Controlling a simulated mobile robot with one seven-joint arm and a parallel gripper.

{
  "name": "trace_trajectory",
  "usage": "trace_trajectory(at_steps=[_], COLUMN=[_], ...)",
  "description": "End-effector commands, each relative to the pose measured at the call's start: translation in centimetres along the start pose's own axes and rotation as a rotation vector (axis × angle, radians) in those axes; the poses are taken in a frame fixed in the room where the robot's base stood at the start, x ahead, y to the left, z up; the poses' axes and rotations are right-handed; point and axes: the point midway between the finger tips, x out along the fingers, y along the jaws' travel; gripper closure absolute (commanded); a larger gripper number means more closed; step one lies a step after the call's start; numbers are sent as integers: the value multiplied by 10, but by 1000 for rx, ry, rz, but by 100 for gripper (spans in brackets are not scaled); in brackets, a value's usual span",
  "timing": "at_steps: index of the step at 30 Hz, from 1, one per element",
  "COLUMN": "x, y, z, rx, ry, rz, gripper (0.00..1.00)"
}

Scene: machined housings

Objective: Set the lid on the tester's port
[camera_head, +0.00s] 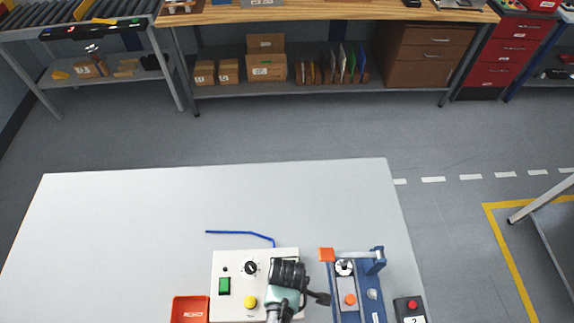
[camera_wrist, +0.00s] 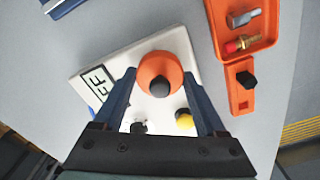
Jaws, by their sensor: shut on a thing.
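The tester (camera_head: 228,258) is a cream box near the table's front edge, with a green switch, a black dial and a yellow button. My gripper (camera_head: 284,300) is over its right part and covers some of it. In the wrist view, my gripper (camera_wrist: 160,74) is shut on the lid (camera_wrist: 153,65), a round orange disc with a black knob, one finger on each side. The tester (camera_wrist: 185,50) shows behind it, with a yellow button and a dark dial. The port is not visible. I cannot tell whether the lid touches the tester.
An orange-red tray (camera_head: 190,309) stands left of the tester; in the wrist view the tray (camera_wrist: 222,22) holds metal fittings. A blue fixture (camera_head: 374,302) stands close on the right, with a red-button box (camera_head: 410,308) beyond. The table's far part is clear.

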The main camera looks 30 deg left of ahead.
Motion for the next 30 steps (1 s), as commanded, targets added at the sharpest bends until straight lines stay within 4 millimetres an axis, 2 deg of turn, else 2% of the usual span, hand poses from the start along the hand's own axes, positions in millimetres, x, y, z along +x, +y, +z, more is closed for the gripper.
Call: trace_trajectory(at_steps=[21, 22, 26, 30], x=[4, 4, 4, 4], y=[0, 0, 0, 0], z=[0, 0, 0, 0], rx=[0, 0, 0, 0], ry=[0, 0, 0, 0], rz=[0, 0, 0, 0], gripper=[80, 23, 0, 0])
